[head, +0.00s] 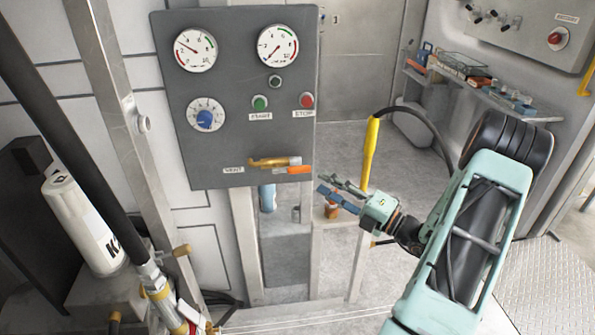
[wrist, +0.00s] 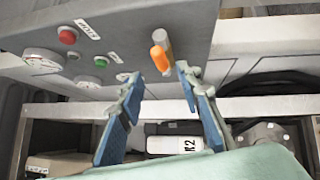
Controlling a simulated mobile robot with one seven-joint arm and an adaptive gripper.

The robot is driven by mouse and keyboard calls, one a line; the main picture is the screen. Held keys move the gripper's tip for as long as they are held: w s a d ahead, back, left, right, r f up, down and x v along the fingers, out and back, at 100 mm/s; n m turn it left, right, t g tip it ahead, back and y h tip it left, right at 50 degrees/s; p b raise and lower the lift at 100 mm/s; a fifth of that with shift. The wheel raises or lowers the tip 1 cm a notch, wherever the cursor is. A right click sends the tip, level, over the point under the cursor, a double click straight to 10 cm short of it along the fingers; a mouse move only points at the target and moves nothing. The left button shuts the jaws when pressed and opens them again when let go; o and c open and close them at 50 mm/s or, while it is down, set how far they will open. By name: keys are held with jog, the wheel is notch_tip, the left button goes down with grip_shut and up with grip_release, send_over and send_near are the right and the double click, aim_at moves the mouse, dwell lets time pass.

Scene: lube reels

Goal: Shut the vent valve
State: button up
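The vent valve (head: 268,162) is a brass fitting low on the grey control panel, right of the VENT label. Its orange handle (head: 299,170) points right, roughly level, at the panel's lower right corner. In the wrist view the orange handle (wrist: 160,57) shows nearly end-on beside a metal cylinder, just beyond and between the fingertips. My gripper (head: 328,187) is open and empty, just right of and below the handle in the head view. Its two blue fingers (wrist: 158,76) are spread in the wrist view. I see no clear contact with the handle.
The panel (head: 225,100) carries gauges, a blue knob (head: 205,118), a green start button (head: 260,103) and a red stop button (head: 307,101). A grey post (head: 245,240) is below the panel.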

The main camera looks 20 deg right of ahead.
aim_at(299, 172)
jog(key=x, duration=0.9)
jog(key=shift+w+a+b, duration=0.2)
jog(key=shift+a+b, duration=0.05)
jog(key=shift+b, duration=0.05)
grip_shut()
